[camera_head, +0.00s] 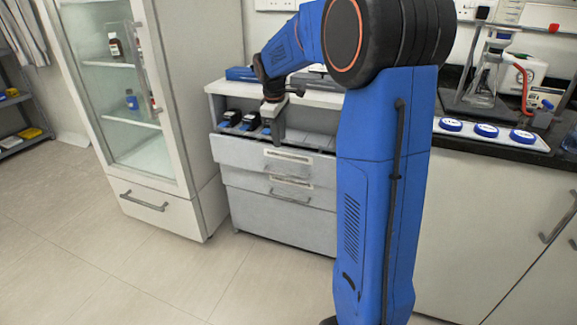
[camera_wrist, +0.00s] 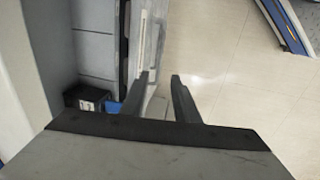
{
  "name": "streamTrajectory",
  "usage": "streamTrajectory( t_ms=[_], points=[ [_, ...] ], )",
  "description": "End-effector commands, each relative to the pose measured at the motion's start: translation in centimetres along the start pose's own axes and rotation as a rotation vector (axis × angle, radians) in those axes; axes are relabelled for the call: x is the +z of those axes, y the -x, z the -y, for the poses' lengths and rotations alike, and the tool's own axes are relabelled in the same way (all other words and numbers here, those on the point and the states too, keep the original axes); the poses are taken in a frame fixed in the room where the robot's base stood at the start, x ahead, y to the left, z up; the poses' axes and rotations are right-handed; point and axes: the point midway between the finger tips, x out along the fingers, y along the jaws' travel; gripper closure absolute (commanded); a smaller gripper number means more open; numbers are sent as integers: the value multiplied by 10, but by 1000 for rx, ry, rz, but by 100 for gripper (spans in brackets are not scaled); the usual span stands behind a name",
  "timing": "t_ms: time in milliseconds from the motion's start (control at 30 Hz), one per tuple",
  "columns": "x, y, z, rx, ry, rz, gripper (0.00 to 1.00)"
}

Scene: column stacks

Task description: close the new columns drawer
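The columns drawer (camera_head: 235,151) is the top drawer of a low white cabinet and stands pulled out. Small dark boxes with blue parts (camera_head: 232,117) sit in it at the left. In the wrist view a dark box with a label (camera_wrist: 88,100) and a blue piece lie left of the fingers. My gripper (camera_head: 273,133) points down at the drawer's front, near its upper edge. In the wrist view my gripper's two fingers (camera_wrist: 160,80) are apart, with nothing clearly held between them. I cannot tell whether a finger touches the drawer front. My arm hides the drawer's right end.
A tall glass-door cabinet (camera_head: 130,85) stands close on the left. Lower drawers (camera_head: 265,207) below look shut. At the right, a dark counter (camera_head: 480,142) carries glassware and a tray with blue-lidded containers (camera_head: 486,130). The floor in front (camera_head: 150,255) is clear.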

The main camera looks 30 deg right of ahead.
Motion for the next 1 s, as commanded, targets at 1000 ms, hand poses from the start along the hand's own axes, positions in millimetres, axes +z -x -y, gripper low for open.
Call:
streamTrajectory(
  t_ms=[1000],
  points=[
    [0,-159,-1,0,-1,-1,72]
  ],
)
